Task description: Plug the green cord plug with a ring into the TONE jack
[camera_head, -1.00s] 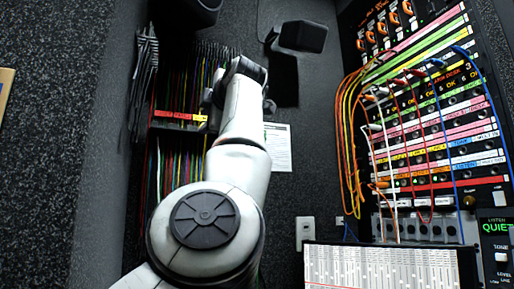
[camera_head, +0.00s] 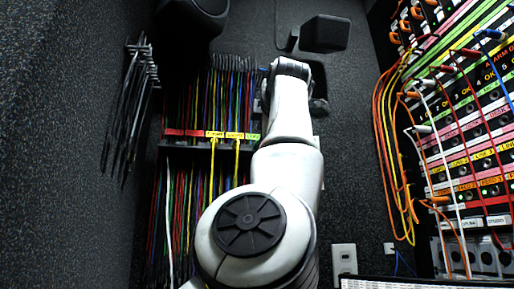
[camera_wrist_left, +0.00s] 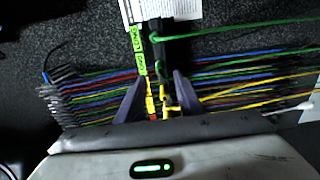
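Many thin cords in red, yellow, green, blue and white hang in a labelled rack (camera_head: 200,146) in the head view. The green cords are among them, and I cannot make out a plug with a ring. In the left wrist view a green cord (camera_wrist_left: 240,28) runs right from the rack's green-labelled end. My left gripper (camera_wrist_left: 163,86) is open, its fingers either side of the rack's yellow and red labels, with yellow cord parts between them. In the head view my own arm hides its fingers. The patch panel (camera_head: 470,150) is cut off at right, and I cannot read a TONE label. My right gripper is out of view.
Black cords (camera_head: 137,85) hang on the left wall. Orange, yellow, white and red cords loop from the panel. A dark box-shaped fixture (camera_head: 325,34) is above my arm. A white switch plate (camera_head: 344,258) is on the wall at lower right.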

